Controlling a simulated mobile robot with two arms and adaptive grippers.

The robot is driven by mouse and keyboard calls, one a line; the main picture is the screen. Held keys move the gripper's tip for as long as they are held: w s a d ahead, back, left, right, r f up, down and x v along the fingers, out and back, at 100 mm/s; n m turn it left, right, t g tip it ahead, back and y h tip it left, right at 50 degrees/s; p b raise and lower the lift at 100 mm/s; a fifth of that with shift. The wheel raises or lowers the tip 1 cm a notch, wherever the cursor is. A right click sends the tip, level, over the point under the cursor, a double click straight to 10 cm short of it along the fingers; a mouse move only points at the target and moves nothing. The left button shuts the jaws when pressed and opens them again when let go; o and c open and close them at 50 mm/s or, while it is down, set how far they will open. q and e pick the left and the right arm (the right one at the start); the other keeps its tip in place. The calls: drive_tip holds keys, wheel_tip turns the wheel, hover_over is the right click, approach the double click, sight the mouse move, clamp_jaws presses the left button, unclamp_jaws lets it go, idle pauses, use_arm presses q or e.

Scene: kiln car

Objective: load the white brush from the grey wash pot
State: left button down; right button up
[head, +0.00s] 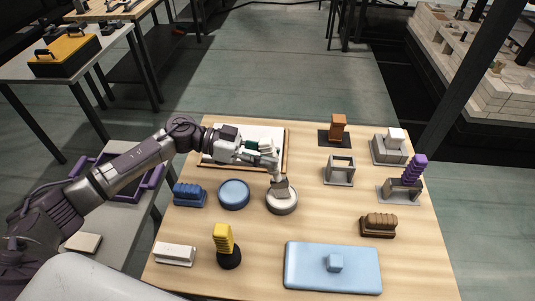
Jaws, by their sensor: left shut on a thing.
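The grey wash pot (283,205) stands on the wooden table, right of a blue round pot. My left gripper (273,161) is over it, shut on the white brush (266,144). The brush's pale top shows above the fingers, and a grey-brown lower end shows below them at the pot's mouth. The fingers hide the middle of the brush. I cannot tell whether its tip touches the liquid or the pot's inside. My right gripper is not in view.
A white board (220,152) lies behind the gripper. A blue pot (234,194), a blue ribbed block (189,194), a yellow ribbed tool (224,240) and a light blue slab (333,280) stand near. Grey stands (339,171) are at the right.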

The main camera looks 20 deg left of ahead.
sight(268, 141)
use_arm(q)
drive_tip(key=shift+s+f+p, duration=0.15)
drive_tip(key=shift+f+p, duration=0.1)
drive_tip(key=shift+p, duration=0.05)
idle(1.2)
wheel_tip(268, 141, up, 8)
drive_tip(key=p, duration=0.8)
drive_tip(key=shift+f, duration=0.35)
idle(0.4)
